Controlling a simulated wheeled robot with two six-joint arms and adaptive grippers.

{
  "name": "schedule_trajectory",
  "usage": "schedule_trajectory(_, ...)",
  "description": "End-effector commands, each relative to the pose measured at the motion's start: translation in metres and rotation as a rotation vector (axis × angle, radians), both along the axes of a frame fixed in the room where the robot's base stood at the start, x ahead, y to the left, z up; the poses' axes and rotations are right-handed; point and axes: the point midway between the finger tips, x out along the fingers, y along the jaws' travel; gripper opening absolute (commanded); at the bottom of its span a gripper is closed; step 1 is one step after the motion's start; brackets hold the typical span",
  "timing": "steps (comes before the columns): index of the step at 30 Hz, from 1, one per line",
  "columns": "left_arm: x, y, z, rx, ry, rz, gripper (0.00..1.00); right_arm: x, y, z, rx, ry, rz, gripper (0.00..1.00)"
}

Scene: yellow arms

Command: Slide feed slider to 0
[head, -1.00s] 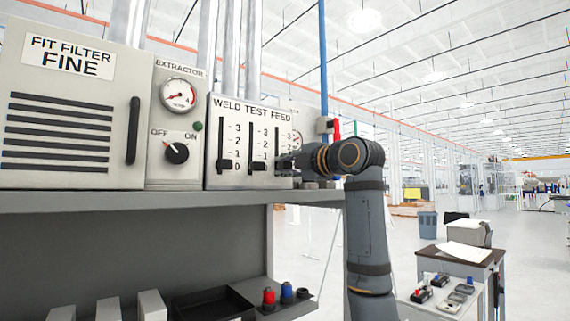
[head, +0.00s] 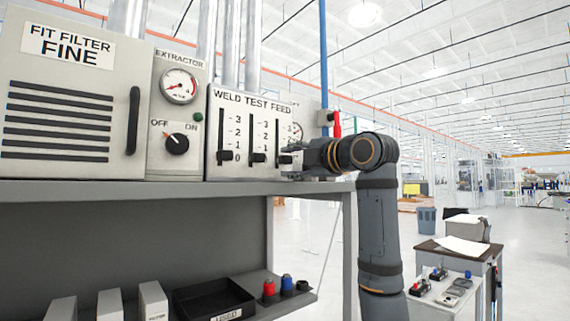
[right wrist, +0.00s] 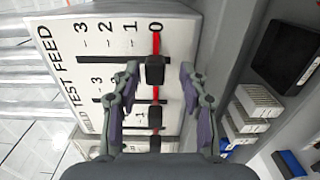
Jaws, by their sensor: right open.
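The weld test feed panel (head: 215,172) is a pale upright plate with three vertical slots. The feed slider (right wrist: 155,70) is its rightmost one in the head view. In the right wrist view its black knob sits at the red line by the 0 mark. My right gripper (right wrist: 160,72) is open, with one finger on each side of the knob and a gap to both. In the head view my right gripper (head: 297,158) is in front of the panel's right part and hides some of the feed slider. My left gripper is out of view.
The weld (head: 226,156) and test (head: 258,158) knobs also stand low, near 0. An extractor box with a dial (head: 179,87) is left of the panel. A grey shelf (head: 150,193) runs below. A black tray (head: 213,299) lies under the shelf.

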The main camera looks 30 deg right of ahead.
Motion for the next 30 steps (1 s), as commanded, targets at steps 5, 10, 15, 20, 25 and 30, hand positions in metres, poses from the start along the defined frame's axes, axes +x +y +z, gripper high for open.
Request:
schedule_trajectory(5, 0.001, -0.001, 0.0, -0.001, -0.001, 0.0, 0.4, -0.045, -0.005, 0.0, -0.003, 0.0, -0.006, 0.43)
schedule_trajectory(10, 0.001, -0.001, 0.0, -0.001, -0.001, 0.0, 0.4, -0.078, -0.007, 0.0, -0.001, 0.001, -0.004, 0.43)
schedule_trajectory(15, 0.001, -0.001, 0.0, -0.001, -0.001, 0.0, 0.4, -0.092, -0.008, -0.001, 0.0, 0.004, -0.001, 0.43)
schedule_trajectory(20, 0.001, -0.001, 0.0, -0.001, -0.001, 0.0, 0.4, -0.093, -0.007, -0.001, 0.001, 0.004, 0.001, 0.43)
schedule_trajectory(25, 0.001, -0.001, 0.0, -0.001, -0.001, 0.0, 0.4, -0.093, -0.007, -0.001, 0.001, 0.004, 0.0, 0.43)
schedule_trajectory(30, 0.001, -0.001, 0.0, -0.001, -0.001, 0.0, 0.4, -0.093, -0.007, -0.001, 0.001, 0.004, 0.0, 0.43)
